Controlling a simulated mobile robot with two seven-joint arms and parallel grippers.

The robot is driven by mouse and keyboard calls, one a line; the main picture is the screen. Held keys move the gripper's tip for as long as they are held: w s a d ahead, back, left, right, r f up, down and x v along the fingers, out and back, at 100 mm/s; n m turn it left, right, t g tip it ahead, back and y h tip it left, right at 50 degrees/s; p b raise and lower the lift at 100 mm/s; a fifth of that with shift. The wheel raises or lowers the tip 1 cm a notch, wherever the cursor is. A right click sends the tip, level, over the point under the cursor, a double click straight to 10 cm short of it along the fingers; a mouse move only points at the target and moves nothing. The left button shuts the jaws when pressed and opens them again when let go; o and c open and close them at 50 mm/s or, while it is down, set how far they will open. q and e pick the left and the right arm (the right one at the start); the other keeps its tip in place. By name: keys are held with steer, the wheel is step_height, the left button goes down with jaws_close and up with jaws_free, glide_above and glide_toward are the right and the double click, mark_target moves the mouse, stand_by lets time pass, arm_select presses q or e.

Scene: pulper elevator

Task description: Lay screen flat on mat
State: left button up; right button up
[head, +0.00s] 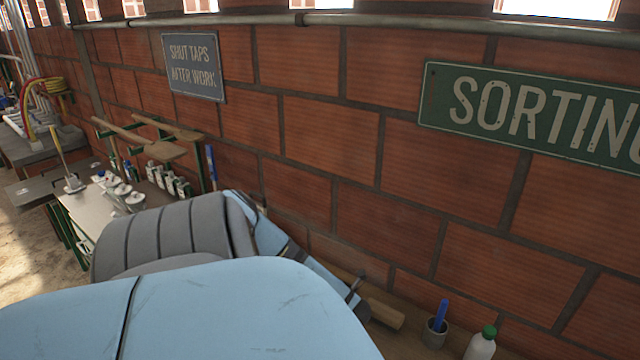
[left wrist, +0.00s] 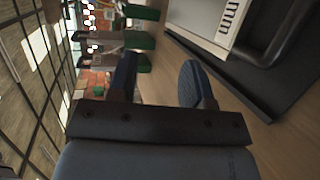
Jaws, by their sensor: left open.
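In the left wrist view my left gripper (left wrist: 158,68) is open, with its two dark blue fingers apart and nothing seen between them. Beyond the fingers, at the upper right, lies a pale panel with a row of dark slots (left wrist: 204,18), which may be the screen; I cannot tell for sure. A flat dark sheet or edge (left wrist: 232,80), possibly the mat, runs beside it on a wooden surface (left wrist: 160,60). The fingers are apart from both. In the head view my own arm fills the lower left and hides what lies behind it. My right gripper is not in view.
In the head view a brick wall (head: 330,130) stands close behind. A bottle with a green cap (head: 482,344) and a cup holding a blue item (head: 435,335) stand at the lower right. A bench with several small fittings (head: 85,210) is at the left.

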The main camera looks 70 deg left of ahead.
arm_select(q)
step_height(320, 180, up, 6)
steer(key=shift+r, duration=0.2)
stand_by(0.5)
stand_by(0.5)
